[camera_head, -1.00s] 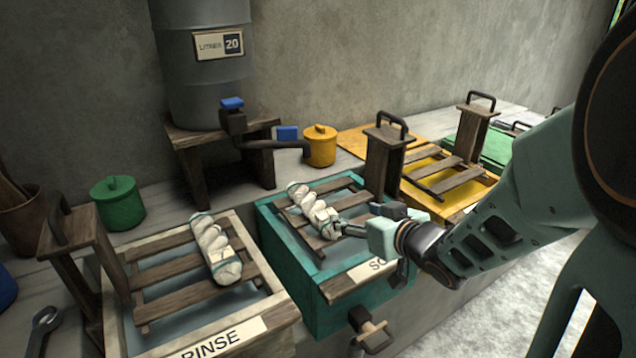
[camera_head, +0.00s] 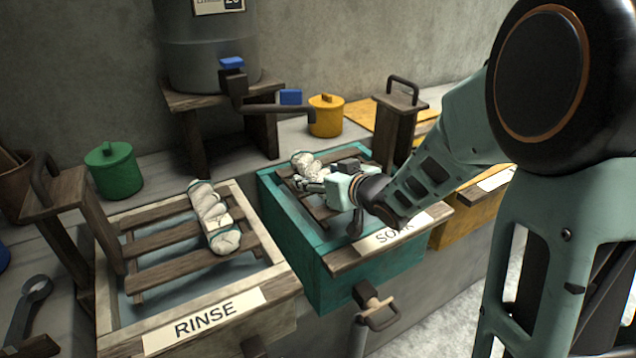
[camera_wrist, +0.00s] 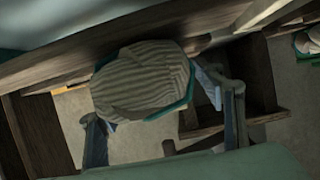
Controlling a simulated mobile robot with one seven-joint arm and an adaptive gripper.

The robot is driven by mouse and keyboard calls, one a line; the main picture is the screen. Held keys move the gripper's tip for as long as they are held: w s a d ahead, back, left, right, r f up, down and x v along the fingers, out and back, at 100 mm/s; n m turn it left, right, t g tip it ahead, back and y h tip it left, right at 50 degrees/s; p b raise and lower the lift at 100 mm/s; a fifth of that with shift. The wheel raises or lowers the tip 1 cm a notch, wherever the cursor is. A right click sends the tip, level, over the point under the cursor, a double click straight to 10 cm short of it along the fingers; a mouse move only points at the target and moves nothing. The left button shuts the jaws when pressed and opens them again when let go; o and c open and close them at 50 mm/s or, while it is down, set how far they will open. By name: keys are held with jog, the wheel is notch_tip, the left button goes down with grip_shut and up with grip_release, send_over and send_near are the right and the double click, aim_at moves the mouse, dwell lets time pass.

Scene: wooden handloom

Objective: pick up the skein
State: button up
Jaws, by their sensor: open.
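Two pale twisted skeins lie in the head view. One skein (camera_head: 305,163) rests on the wooden slats of the teal SOAK vat (camera_head: 290,224), its near part hidden by my gripper. The other skein (camera_head: 212,215) lies on the slats of the RINSE vat (camera_head: 112,296), apart from my gripper. My gripper (camera_head: 311,183) is open, low over the SOAK vat at its skein. In the wrist view a ribbed, rounded skein end (camera_wrist: 143,78) with a teal band lies between the two spread fingers of my gripper (camera_wrist: 160,104). Whether either finger touches it, I cannot tell.
A wooden post with a handle (camera_head: 397,118) stands behind the SOAK vat, and another (camera_head: 65,215) stands left of the RINSE slats. A grey barrel (camera_head: 208,55), a green pot (camera_head: 113,168) and a yellow pot (camera_head: 326,117) are behind. A wrench (camera_head: 30,308) lies at left.

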jog(key=shift+w+a+f, duration=0.2)
jog(key=shift+w+a, duration=0.05)
jog(key=shift+w, duration=0.2)
jog(key=c, duration=1.3)
jog(key=shift+r, duration=0.1)
jog(key=shift+c, duration=0.3)
jog(key=shift+r, duration=0.15)
